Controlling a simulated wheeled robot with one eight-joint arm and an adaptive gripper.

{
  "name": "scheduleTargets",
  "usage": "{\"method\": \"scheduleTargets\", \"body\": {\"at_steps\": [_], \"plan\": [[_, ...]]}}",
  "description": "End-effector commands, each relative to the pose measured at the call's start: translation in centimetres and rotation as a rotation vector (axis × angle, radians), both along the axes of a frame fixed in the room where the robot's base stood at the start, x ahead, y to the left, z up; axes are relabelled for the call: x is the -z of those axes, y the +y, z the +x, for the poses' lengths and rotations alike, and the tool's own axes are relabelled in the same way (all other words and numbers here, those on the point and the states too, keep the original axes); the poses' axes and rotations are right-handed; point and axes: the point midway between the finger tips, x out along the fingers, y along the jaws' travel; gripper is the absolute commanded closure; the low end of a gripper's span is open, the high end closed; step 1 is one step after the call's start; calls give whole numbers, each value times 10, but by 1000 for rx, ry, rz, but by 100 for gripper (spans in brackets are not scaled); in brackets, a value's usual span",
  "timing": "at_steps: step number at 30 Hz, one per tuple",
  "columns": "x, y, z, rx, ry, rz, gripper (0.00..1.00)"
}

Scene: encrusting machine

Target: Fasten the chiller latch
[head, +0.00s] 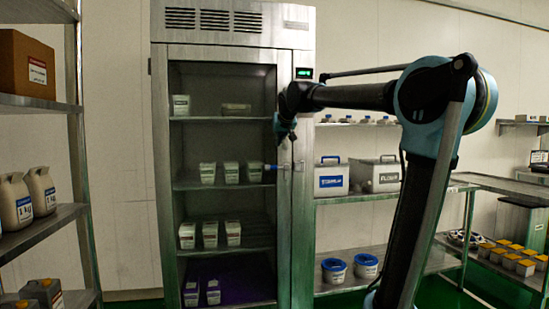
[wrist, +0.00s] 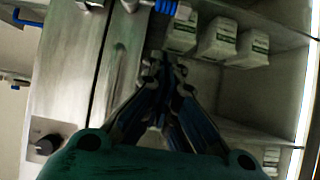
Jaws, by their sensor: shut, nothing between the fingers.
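The chiller (head: 302,200) is a tall steel cabinet with filled shelves showing through its front. The latch (head: 271,167) has a blue grip pointing left across the front, with small metal pieces at its right on the cabinet's edge. In the wrist view the blue latch grip (wrist: 165,6) is at the top edge, partly cut off, with metal pieces to its left near a dark seam. My gripper (head: 284,136) is in front of the chiller, a little above the latch in the head view. Its fingers (wrist: 164,62) are together and empty, apart from the latch.
White cartons (head: 230,172) stand on the chiller shelves. A lit green display (head: 304,73) is at its upper right. A side shelf with bins (head: 332,179) stands to the right, and a rack with jugs (head: 41,192) to the left. A dark knob (wrist: 46,145) shows in the wrist view.

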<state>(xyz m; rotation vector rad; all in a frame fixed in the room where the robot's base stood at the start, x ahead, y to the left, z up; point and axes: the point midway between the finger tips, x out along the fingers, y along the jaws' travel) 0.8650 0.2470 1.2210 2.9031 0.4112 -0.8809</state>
Motion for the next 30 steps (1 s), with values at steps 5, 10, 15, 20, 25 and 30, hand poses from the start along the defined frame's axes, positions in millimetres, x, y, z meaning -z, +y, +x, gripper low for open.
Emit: {"method": "scheduleTargets", "body": {"at_steps": [5,10,15,20,25,30], "plan": [[10,4,14,1,0,-1,100],[25,10,36,1,0,-1,100],[40,16,58,1,0,0,100],[54,22,78,1,1,0,100],[76,23,83,1,0,0,100],[90,24,85,1,0,0,100]]}}
